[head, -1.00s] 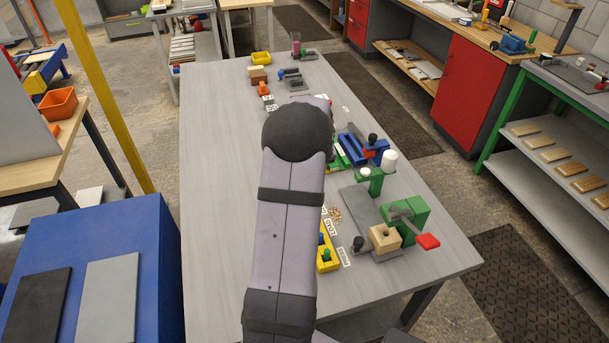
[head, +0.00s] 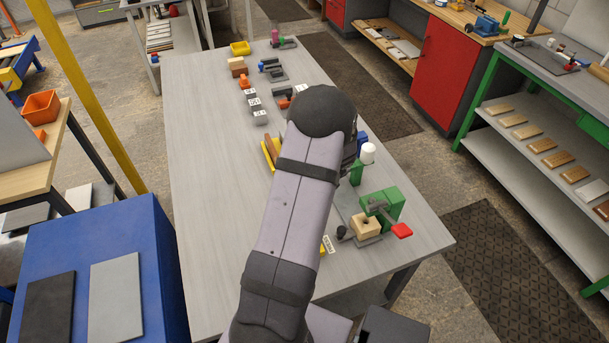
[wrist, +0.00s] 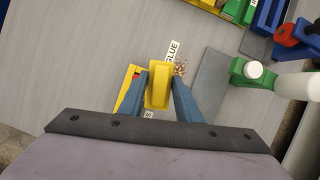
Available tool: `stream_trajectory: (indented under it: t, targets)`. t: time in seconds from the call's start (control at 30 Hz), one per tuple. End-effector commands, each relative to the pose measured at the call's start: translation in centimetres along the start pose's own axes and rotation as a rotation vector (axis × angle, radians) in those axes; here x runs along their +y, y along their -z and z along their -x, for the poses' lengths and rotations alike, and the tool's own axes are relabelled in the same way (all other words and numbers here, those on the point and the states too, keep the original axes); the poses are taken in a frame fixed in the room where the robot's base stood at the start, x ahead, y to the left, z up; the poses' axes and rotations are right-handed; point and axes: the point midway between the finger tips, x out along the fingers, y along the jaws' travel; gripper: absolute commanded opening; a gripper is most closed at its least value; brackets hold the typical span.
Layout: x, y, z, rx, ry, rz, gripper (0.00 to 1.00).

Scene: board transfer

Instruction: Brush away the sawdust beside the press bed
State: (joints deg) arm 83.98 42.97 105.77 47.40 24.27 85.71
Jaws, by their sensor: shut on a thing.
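In the wrist view my gripper (wrist: 158,95) is shut on a yellow, rounded block (wrist: 159,72), seemingly the brush; no bristles show. It is over the table, just left of the sawdust (wrist: 181,68), a small patch of brown crumbs. The grey press bed (wrist: 209,82) lies right of the sawdust. Whether the brush touches the table or crumbs, I cannot tell. In the head view my arm hides the gripper, brush and sawdust.
A green post with a white cap (wrist: 254,69) stands right of the bed. A wooden block (head: 366,225) and red handle (head: 402,230) are at the press. The table's left side is clear.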

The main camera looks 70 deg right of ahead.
Motion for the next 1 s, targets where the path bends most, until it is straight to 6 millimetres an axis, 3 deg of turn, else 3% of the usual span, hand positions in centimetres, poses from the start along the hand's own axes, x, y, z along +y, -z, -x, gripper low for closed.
stream_trajectory:
  t: [0.13, 0.4, 1.0]
  targets:
    - [-1.0, 1.9, 0.2, 0.0, -0.129, 0.307, 0.13]
    - [-1.7, 3.6, -0.2, 0.003, -0.391, 0.944, 0.13]
    - [-2.8, 4.0, -0.5, 0.008, -0.981, 2.357, 0.13]
